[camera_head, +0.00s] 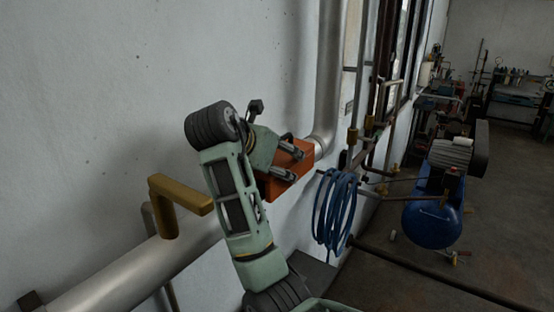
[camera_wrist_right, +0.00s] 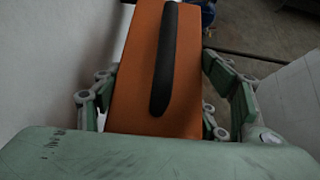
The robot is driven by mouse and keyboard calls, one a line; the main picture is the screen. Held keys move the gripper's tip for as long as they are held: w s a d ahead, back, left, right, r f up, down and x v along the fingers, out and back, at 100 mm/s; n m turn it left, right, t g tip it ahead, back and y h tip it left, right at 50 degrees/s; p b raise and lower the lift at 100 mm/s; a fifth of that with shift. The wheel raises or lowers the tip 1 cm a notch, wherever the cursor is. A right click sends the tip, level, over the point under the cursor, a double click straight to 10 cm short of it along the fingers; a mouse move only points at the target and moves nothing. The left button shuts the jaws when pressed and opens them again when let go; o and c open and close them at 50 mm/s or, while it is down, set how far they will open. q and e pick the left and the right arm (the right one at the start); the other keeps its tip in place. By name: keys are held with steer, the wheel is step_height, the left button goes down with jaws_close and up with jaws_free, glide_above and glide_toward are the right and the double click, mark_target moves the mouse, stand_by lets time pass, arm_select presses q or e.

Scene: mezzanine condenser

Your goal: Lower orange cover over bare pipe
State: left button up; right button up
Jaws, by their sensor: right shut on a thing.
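The orange cover (camera_head: 292,187) is box-shaped and sits at the pipe's height in the head view, by the bend at the pipe's far end. My right gripper (camera_head: 297,163) is shut on it, with a finger on each side. In the right wrist view the cover (camera_wrist_right: 130,85) fills the middle, with a dark strip along it and finger links on both sides. The silver pipe (camera_head: 130,272) runs along the wall; my arm and the cover hide its middle. I cannot tell whether the cover touches the pipe. My left gripper is not in view.
A yellow-brown handle (camera_head: 178,205) stands on the pipe left of my arm. A coiled blue hose (camera_head: 336,212) hangs just right of the cover. A blue compressor tank (camera_head: 433,222) stands on the floor at right. The white wall (camera_head: 90,100) is close behind the pipe.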

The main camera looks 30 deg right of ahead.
steer(key=shift+f, duration=1.05)
steer(key=o, duration=1.5)
step_height(320, 180, up, 10)
steer(key=shift+r, duration=0.1)
